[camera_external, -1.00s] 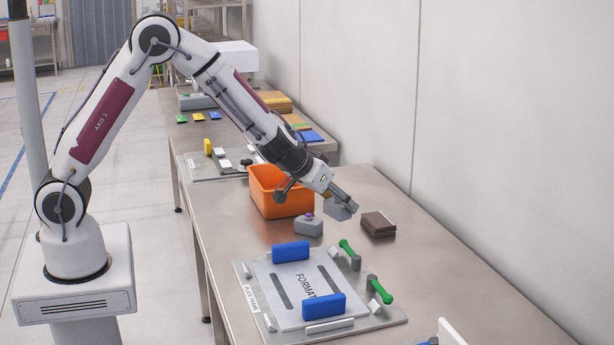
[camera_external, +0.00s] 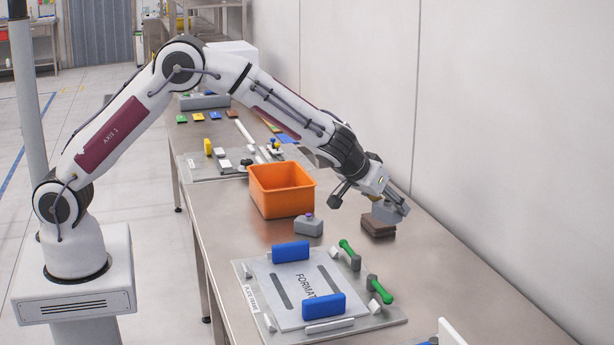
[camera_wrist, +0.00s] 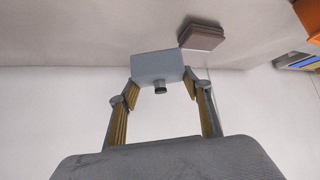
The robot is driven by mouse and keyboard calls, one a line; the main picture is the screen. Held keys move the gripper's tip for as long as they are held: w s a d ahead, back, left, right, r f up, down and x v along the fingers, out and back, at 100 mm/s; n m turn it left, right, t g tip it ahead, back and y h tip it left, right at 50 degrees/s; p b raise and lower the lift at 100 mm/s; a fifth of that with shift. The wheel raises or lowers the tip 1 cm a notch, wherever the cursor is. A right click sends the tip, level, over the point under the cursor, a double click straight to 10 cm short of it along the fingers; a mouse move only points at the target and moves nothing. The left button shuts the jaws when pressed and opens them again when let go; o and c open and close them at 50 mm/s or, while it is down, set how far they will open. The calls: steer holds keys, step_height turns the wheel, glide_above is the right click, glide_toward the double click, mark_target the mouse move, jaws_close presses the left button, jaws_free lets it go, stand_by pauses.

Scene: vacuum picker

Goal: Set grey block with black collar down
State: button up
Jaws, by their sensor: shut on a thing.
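The grey block with the black collar (camera_wrist: 158,68) is between the two fingers of my gripper (camera_wrist: 161,88) in the wrist view, and the fingers are shut on it. Its dark collar faces the wrist camera. In the external view the grey block (camera_external: 386,212) hangs from my gripper (camera_external: 391,207) in front of and partly over a brown block (camera_external: 378,230) on the table. The brown block also shows beyond the grey block in the wrist view (camera_wrist: 203,37). I cannot tell whether the two blocks touch in the external view; they look apart in the wrist view.
Another grey block with a purple top (camera_external: 308,227) stands on the table beside the orange bin (camera_external: 282,191). The plate frame (camera_external: 366,326) with blue grips and green-handled clamps lies in front. A wall runs along the right.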

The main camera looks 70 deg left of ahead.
steer(key=shift+w+d, duration=0.3)
steer(key=shift+d, duration=0.55)
steer(key=shift+f, duration=3.15)
steer(key=shift+f, duration=1.85)
steer(key=shift+f, duration=0.15)
steer(key=o, duration=1.2)
steer(key=shift+c, duration=0.2)
